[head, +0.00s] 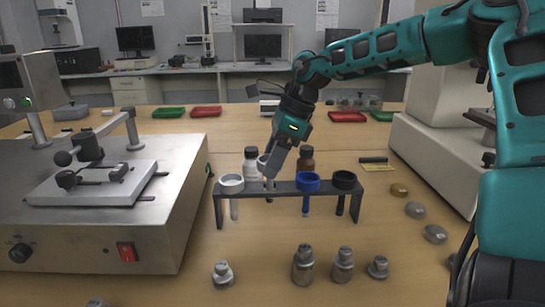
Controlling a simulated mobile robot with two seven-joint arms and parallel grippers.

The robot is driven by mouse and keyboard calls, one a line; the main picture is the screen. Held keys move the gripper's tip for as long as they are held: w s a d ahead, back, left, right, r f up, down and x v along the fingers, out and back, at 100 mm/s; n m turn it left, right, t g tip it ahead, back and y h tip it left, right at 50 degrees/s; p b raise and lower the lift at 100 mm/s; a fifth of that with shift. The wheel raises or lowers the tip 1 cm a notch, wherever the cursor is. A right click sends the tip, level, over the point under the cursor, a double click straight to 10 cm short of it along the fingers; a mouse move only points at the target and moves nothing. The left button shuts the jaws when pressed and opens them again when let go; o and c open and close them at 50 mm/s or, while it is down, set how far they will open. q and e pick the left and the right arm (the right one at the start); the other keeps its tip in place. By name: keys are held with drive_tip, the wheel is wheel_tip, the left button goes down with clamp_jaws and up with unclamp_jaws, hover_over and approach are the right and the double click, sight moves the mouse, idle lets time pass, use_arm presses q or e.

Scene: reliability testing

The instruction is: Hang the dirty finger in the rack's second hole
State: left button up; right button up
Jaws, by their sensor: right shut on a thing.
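A dark rack (327,188) stands on the wooden table. A white-topped finger (231,184) hangs at its left end, a blue-topped one (307,182) right of the middle, and a black-topped one (344,180) at the right end. My right gripper (268,176) points down at the rack between the white and blue tops, at the second place from the left. It is shut on a pale finger (264,163), mostly hidden by the gripper. I cannot tell whether it is seated in the hole. My left gripper is not in view.
Several metal weights (303,265) stand in front. A steel machine (95,215) fills the left; a pale machine (440,150) stands at right.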

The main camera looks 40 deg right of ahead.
drive_tip(key=shift+f+b, duration=0.7)
drive_tip(key=shift+f, duration=0.3)
drive_tip(key=shift+f, duration=0.1)
drive_tip(key=shift+f+b, duration=0.55)
drive_tip(key=o, duration=1.1)
drive_tip(key=shift+o, duration=0.6)
drive_tip(key=shift+o, duration=0.9)
